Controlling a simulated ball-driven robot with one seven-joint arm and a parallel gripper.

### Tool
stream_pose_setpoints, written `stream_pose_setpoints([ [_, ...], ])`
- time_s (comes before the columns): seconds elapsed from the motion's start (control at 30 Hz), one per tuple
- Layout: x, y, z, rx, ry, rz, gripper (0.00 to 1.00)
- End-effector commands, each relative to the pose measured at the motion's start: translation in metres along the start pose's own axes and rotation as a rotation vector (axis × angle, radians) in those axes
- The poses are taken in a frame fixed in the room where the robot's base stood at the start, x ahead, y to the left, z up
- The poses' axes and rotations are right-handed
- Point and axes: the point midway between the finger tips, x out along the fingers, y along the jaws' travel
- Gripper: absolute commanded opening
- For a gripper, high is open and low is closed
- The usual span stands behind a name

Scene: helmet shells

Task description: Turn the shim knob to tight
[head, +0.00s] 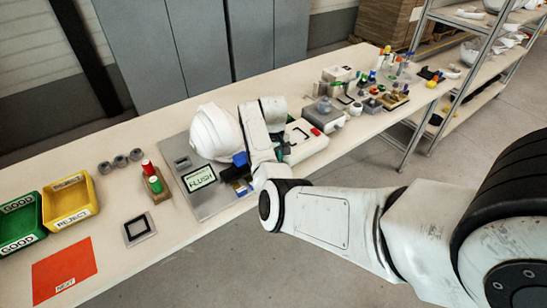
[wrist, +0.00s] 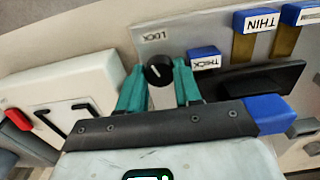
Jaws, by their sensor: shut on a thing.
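A round black knob (wrist: 158,71) with a white pointer line stands on a grey plate (wrist: 187,36) in the wrist view. The pointer leans toward the upper left of the picture, and an upside-down LOCK label (wrist: 152,36) sits just above the knob. No tight mark can be read. My gripper (wrist: 160,80) has its teal fingers on either side of the knob, shut on it. In the head view my arm hides the knob. A display (head: 199,178) reading FLUSH stands on the plate beside a white helmet shell (head: 215,132).
Blue-tabbed pieces marked THICK (wrist: 203,58) and THIN (wrist: 255,20) lie close right of the fingers. A white box with a red button (wrist: 18,119) is at left. Yellow REJECT (head: 70,200) and green GOOD (head: 23,220) bins stand at the bench's left end.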

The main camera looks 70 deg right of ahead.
Motion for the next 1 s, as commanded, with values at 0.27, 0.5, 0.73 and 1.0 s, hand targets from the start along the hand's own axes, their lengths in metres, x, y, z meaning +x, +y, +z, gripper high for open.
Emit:
stream_pose_setpoints([
  [0.27,-0.0009,-0.0001,0.0000,0.215,0.000,0.000,0.03],
  [0.5,-0.0007,-0.0001,-0.0001,0.334,-0.001,0.000,0.03],
  [0.73,-0.0006,-0.0002,-0.0002,0.385,0.000,0.000,0.03],
  [1.0,-0.0007,-0.0002,-0.0003,0.395,0.000,0.000,0.03],
])
